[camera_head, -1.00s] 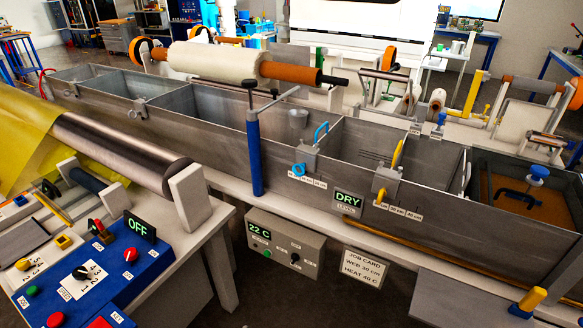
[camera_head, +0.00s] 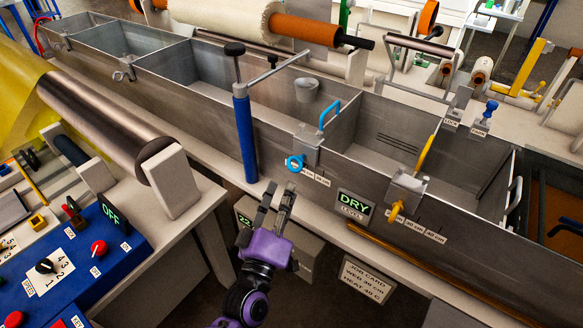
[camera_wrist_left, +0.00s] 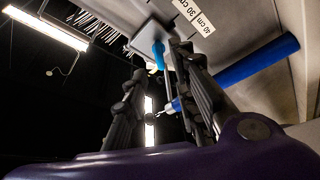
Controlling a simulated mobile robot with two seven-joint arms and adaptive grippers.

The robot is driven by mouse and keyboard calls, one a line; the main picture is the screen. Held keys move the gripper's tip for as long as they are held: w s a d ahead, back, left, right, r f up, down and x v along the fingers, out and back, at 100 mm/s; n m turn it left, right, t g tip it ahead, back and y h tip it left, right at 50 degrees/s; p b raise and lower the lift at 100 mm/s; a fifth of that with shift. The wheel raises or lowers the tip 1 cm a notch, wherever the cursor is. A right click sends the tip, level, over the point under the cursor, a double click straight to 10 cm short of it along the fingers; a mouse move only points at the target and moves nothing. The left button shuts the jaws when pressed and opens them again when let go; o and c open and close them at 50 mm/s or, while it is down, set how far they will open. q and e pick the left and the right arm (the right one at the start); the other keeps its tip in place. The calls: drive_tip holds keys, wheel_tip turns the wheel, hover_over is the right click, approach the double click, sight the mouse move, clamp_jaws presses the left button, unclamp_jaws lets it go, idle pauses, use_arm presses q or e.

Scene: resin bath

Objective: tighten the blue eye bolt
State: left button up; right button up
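The blue eye bolt (camera_head: 294,162) sticks out from the front of a grey clamp (camera_head: 308,142) on the bath's front wall, its ring facing the head camera. A blue handle (camera_head: 328,116) stands above that clamp. My left gripper (camera_head: 277,190) is open and empty, just below and left of the eye bolt and apart from it. In the left wrist view the eye bolt (camera_wrist_left: 158,53) shows beyond the fingers, nearer the right-hand one. My right gripper is not in view.
A blue post (camera_head: 245,135) with a metal arm stands left of the eye bolt. A similar clamp with a yellow bolt (camera_head: 396,211) sits to the right. A DRY sign (camera_head: 354,205) hangs between them. A control box (camera_head: 303,262) is partly behind my gripper.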

sight(292, 172)
use_arm(q)
drive_tip(key=p+x, duration=0.1)
drive_tip(key=x, duration=0.5)
drive_tip(key=shift+w+d+r, duration=0.1)
drive_tip(key=shift+w+r, duration=0.05)
drive_tip(key=shift+c, duration=0.4)
clamp_jaws()
